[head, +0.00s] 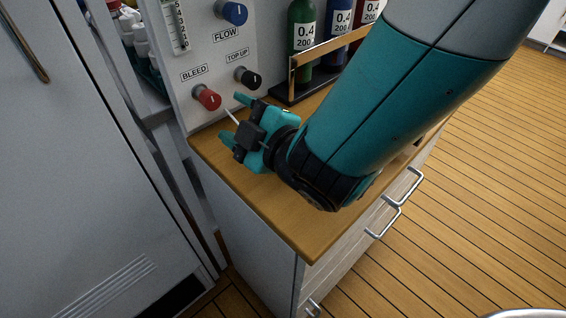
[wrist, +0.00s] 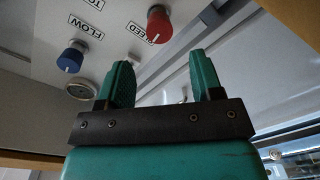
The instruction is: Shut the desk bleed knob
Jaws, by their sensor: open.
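The red bleed knob (head: 207,98) sticks out of the pale panel, just below its BLEED label. It has a small white mark on its face. In the wrist view the red knob (wrist: 158,24) shows near the top, beyond and above the gap between my fingers. My gripper (head: 233,118) is open and empty, just right of and below the red knob in the head view, with its fingers toward the panel. Both fingers of my gripper (wrist: 161,66) show apart in the wrist view. I see no contact with the knob.
A black TOP UP knob (head: 247,78) sits right of the red one, and a blue FLOW knob (head: 232,12) above. A rack (head: 292,92) with several bottles stands behind my arm on the wooden counter (head: 285,215). A grey cabinet door (head: 80,160) is at left.

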